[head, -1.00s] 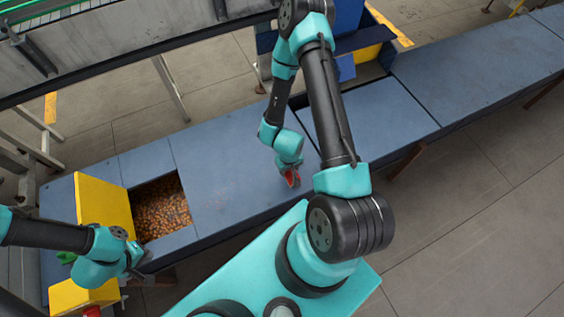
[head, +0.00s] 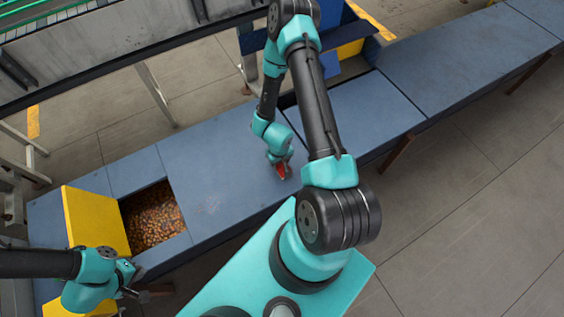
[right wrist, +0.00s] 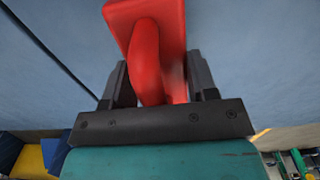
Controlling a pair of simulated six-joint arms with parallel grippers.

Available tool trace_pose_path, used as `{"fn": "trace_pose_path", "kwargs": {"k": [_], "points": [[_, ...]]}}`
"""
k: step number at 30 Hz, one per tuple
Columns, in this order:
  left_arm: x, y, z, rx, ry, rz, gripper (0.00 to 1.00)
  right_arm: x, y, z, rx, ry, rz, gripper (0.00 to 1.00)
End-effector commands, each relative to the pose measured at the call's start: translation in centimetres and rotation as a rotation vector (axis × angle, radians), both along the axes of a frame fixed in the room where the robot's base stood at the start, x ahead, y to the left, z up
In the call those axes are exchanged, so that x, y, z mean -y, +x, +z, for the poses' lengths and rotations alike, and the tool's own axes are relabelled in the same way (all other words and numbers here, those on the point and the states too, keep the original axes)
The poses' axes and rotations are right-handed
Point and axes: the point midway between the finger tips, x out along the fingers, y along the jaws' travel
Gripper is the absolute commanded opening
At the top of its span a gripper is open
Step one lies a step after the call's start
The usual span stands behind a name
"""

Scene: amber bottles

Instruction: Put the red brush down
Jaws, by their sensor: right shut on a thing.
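The red brush (head: 282,172) is in my right gripper (head: 283,170), low over the blue work surface (head: 225,170). In the right wrist view the red brush (right wrist: 150,50) stands out between the two dark fingers of the right gripper (right wrist: 158,85), which are shut on it. I cannot tell whether the brush touches the surface. My left gripper (head: 138,285) is at the lower left, near the front edge of the blue bench; its fingers are too small to tell open from shut.
A square opening full of amber bottles (head: 152,217) lies in the bench at the left, beside a raised yellow panel (head: 95,220). Blue bench top runs on to the upper right (head: 460,60). A yellow and blue bin (head: 350,48) stands behind my right arm.

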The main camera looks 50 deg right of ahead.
Motion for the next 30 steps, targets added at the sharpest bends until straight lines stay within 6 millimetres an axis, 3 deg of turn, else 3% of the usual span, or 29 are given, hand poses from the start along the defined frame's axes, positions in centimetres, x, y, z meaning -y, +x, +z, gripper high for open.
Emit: {"fn": "trace_pose_path", "kwargs": {"k": [3, 16, 17, 18, 24, 30], "points": [[0.00, 0.00, 0.00, 0.000, 0.000, 0.000, 0.00, -0.36, 0.34, -0.99, -0.001, 0.000, 0.009, 0.27], [-0.01, 0.00, 0.00, 0.000, 0.000, 0.000, 0.00, -0.35, 0.40, -1.40, 0.000, 0.000, 0.009, 0.27], [-0.01, 0.00, 0.00, 0.000, 0.000, 0.000, 0.00, -0.34, 0.41, -1.39, 0.000, 0.000, 0.009, 0.55], [-0.01, 0.00, 0.00, 0.000, 0.000, 0.000, 0.00, -0.34, 0.41, -1.38, 0.000, 0.000, 0.009, 0.59], [-0.01, 0.00, 0.00, 0.000, 0.000, 0.000, 0.00, -0.34, 0.40, -1.38, 0.000, 0.000, 0.009, 0.78], [-0.01, 0.00, 0.00, 0.000, 0.000, 0.000, 0.00, -0.35, 0.39, -1.37, 0.000, 0.000, 0.009, 0.78]]}}
